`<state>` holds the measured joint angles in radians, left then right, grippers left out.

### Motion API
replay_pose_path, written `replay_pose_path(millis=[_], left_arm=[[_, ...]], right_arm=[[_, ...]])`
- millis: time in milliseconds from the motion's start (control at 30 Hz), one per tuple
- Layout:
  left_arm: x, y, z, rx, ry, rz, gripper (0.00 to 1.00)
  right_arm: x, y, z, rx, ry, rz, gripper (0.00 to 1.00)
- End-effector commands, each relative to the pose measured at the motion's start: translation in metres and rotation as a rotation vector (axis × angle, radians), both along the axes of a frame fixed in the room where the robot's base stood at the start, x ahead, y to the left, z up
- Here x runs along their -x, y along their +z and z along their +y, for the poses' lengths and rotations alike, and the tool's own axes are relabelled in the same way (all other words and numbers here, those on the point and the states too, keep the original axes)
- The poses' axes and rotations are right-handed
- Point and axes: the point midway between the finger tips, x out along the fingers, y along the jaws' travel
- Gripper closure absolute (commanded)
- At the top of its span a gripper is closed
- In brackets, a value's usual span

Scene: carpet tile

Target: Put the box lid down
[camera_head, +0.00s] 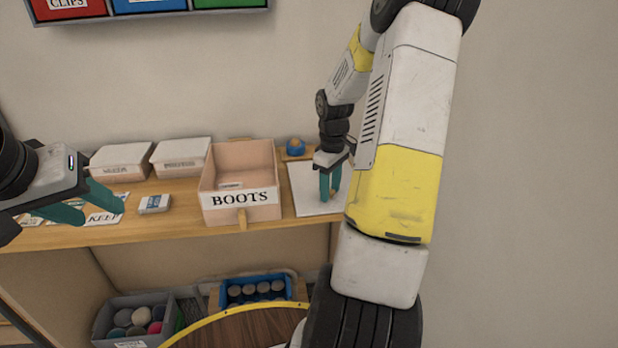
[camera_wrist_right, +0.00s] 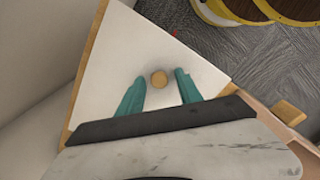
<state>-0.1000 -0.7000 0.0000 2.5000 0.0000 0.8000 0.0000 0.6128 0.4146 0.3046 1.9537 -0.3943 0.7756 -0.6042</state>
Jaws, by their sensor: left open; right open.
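The box lid (camera_head: 306,193) is a flat white panel lying on the wooden shelf, to the right of the open pink box labelled BOOTS (camera_head: 240,168). In the right wrist view the white lid (camera_wrist_right: 110,75) fills the middle, with a round tan knob (camera_wrist_right: 159,78) on it. My right gripper (camera_head: 330,184) points down over the lid. Its teal fingers (camera_wrist_right: 159,90) are open on either side of the knob, with gaps showing. My left gripper (camera_head: 105,203) is open above the left part of the shelf, away from the lid.
Two closed white-lidded boxes (camera_head: 122,155) (camera_head: 180,152) stand left of the pink box. A small white-and-blue block (camera_head: 155,204) and a KEEP card (camera_head: 104,217) lie in front. A blue round object (camera_head: 295,146) sits behind the lid. Bins (camera_head: 130,320) stand below.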

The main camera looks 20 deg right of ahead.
Motion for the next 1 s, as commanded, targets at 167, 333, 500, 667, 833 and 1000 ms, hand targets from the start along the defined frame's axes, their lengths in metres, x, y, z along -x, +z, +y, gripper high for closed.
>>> replay_pose_path(millis=[167, 333, 500, 667, 833, 1000], left_arm=[[0.0, 0.0, 0.0, 0.0, 0.0, 0.0, 0.54], [0.0, 0.0, 0.0, 0.0, 0.0, 0.0, 0.54], [0.0, 0.0, 0.0, 0.0, 0.0, 0.0, 0.54], [0.0, 0.0, 0.0, 0.0, 0.0, 0.0, 0.54], [0.0, 0.0, 0.0, 0.0, 0.0, 0.0, 0.54], [0.0, 0.0, 0.0, 0.0, 0.0, 0.0, 0.54]], right_arm=[[-0.001, 0.025, -0.001, 0.003, -0.001, -0.004, 0.58], [-0.001, 0.064, -0.001, 0.004, -0.001, -0.006, 0.58], [-0.001, 0.096, 0.0, 0.002, 0.0, -0.004, 0.58], [0.0, 0.115, 0.0, 0.001, -0.001, -0.002, 0.58], [0.005, 0.134, 0.014, 0.012, -0.016, -0.026, 0.58], [0.035, 0.177, 0.067, 0.026, -0.104, -0.137, 0.58]])
